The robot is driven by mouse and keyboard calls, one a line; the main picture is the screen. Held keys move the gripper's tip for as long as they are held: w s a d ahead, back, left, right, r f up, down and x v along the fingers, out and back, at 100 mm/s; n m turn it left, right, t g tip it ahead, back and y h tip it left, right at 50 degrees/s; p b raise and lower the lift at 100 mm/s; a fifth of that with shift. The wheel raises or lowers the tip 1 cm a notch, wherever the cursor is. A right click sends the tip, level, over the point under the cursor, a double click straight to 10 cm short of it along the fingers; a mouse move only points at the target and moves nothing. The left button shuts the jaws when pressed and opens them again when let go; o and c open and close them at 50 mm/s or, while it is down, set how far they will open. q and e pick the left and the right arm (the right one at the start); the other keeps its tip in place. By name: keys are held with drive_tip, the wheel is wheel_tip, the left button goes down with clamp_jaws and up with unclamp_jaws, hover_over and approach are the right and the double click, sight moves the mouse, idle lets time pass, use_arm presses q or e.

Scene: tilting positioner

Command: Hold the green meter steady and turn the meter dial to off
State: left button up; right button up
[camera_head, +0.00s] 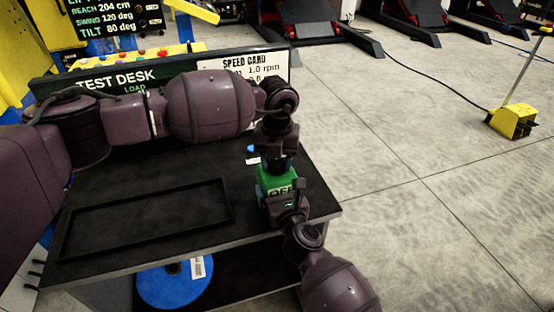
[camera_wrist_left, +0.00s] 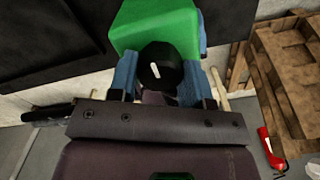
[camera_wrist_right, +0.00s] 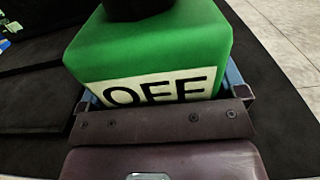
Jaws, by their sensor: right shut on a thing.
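The green meter (camera_head: 267,180) stands near the right edge of the desk, with a white OFF label facing my right arm. My right gripper (camera_head: 280,196) is shut on its sides; the right wrist view shows the meter (camera_wrist_right: 150,45) between the two blue fingers. My left gripper (camera_head: 277,158) is over the meter from above. In the left wrist view its blue fingers stand apart, one on each side of the black meter dial (camera_wrist_left: 160,66). In the head view the dial is hidden.
The black desk (camera_head: 110,262) carries an empty framed area (camera_head: 150,215) left of the meter. Sign boards (camera_head: 255,68) stand along its back. A blue disc (camera_head: 175,285) is below the desk. Open floor lies to the right, with a yellow object (camera_head: 513,122).

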sight(277, 160)
use_arm(q)
drive_tip(key=o, duration=0.4)
wheel_tip(277, 160, up, 12)
drive_tip(key=shift+r, duration=0.1)
idle(0.5)
use_arm(e)
drive_tip(key=o, duration=0.8)
